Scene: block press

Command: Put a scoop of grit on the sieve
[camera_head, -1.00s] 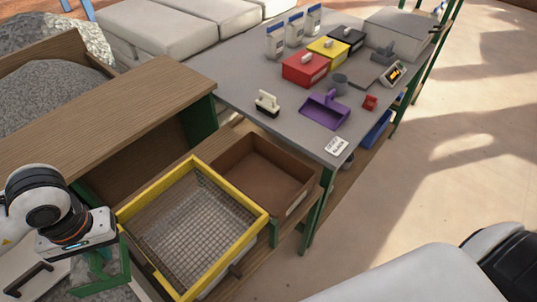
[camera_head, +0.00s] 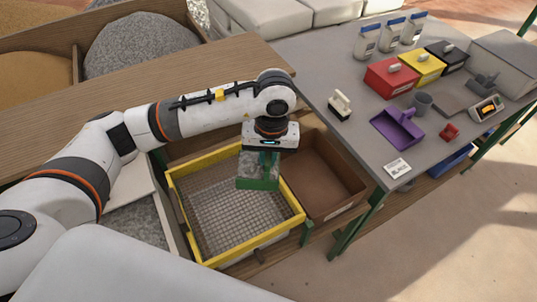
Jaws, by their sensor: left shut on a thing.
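The yellow-framed sieve (camera_head: 218,209) with its wire mesh stands in the middle foreground. My left gripper (camera_head: 268,156) comes in from the left and is shut on a green scoop (camera_head: 258,184). Grey grit (camera_head: 252,163) shows in the scoop. The scoop is held up over the sieve's far right part and hides some of its yellow rim. It looks roughly level. The visible mesh looks bare of grit. My right gripper is not in view.
A brown open box (camera_head: 322,178) stands right of the sieve. A grey table (camera_head: 345,130) behind holds a purple dustpan (camera_head: 397,128), a brush (camera_head: 340,104), coloured boxes and bottles. A wooden ledge (camera_head: 150,95) fronts the bins with a grey grit heap (camera_head: 140,42). A grit tray (camera_head: 138,218) lies left of the sieve.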

